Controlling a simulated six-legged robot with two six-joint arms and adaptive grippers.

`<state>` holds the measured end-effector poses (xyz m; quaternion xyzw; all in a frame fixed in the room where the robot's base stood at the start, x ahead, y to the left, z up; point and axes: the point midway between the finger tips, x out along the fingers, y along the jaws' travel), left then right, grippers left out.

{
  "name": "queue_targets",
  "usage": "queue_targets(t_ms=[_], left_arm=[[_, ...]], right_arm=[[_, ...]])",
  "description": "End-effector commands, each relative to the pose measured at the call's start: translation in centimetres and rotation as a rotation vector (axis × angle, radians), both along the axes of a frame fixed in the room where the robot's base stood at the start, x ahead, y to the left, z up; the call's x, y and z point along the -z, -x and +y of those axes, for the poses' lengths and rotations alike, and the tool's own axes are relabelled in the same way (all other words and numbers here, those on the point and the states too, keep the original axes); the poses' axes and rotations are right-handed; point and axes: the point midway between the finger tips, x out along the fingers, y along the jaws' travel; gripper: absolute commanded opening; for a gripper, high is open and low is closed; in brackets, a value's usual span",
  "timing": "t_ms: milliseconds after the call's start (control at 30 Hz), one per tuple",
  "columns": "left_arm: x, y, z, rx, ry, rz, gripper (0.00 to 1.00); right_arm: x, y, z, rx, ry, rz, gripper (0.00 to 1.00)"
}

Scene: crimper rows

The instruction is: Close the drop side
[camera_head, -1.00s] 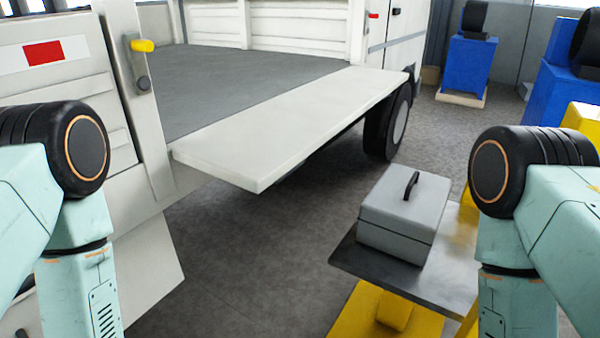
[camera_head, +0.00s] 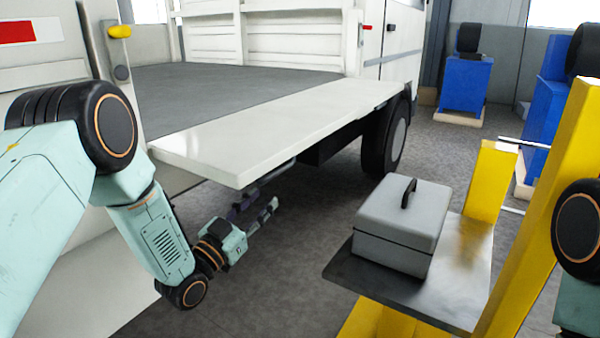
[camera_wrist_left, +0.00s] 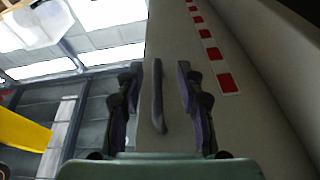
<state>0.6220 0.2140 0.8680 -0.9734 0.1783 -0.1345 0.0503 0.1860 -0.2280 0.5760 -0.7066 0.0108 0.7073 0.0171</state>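The drop side (camera_head: 260,125) is a long white panel that lies folded down, about level with the grey truck bed. My left gripper (camera_head: 262,205) is below its near end, fingers pointing in under the panel. A bar-like handle (camera_head: 272,174) shows under the panel's edge. In the left wrist view, my left gripper (camera_wrist_left: 158,78) is open, and a dark handle bar (camera_wrist_left: 158,108) appears between its fingers, against a pale panel face (camera_wrist_left: 180,40) with red and white dashes. I cannot tell whether the fingers touch the bar. My right gripper is out of view.
A grey toolbox (camera_head: 400,225) stands on a dark shelf (camera_head: 375,285) with yellow posts (camera_head: 537,200) at the right. A yellow-tipped latch (camera_head: 119,32) is on the corner post. The truck's rear wheel (camera_head: 385,140) is beyond the panel. The floor between is clear.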

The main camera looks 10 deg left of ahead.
Motion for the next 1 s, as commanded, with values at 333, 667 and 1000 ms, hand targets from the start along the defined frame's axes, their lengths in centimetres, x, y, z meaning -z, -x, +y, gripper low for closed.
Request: queue_targets(t_ms=[333, 667, 1000], left_arm=[[-3.4, 0.4, -0.1, 0.026, 0.008, -0.151, 0.37], [-5.1, -3.8, -2.1, 0.026, 0.009, -0.15, 0.37], [-5.9, -5.7, -3.0, 0.026, 0.01, -0.146, 0.37]], right_arm=[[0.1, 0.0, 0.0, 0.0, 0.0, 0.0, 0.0], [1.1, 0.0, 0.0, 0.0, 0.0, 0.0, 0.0], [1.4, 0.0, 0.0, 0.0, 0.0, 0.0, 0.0]])
